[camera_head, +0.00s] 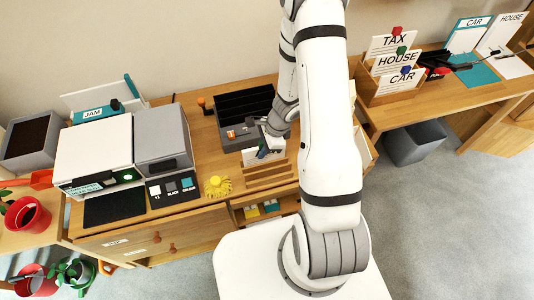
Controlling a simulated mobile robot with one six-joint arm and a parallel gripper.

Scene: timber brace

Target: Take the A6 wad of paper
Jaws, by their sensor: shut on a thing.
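My gripper (268,140) is at the wooden slotted rack (268,180) on the desk, reaching down from the right. It is shut on a small white wad of paper (262,154), which shows just below the jaws at the back of the rack. The wad is small in view and partly covered by the jaws, and I cannot read a size mark on it. I cannot tell whether its lower edge still stands in a slot.
A black tray unit (243,104) stands close behind my gripper. A grey and white printer (162,140) and a yellow spiky thing (217,186) are to the left. A wooden sorter with TAX, HOUSE and CAR cards (393,82) stands on the right desk, above a grey bin (412,146).

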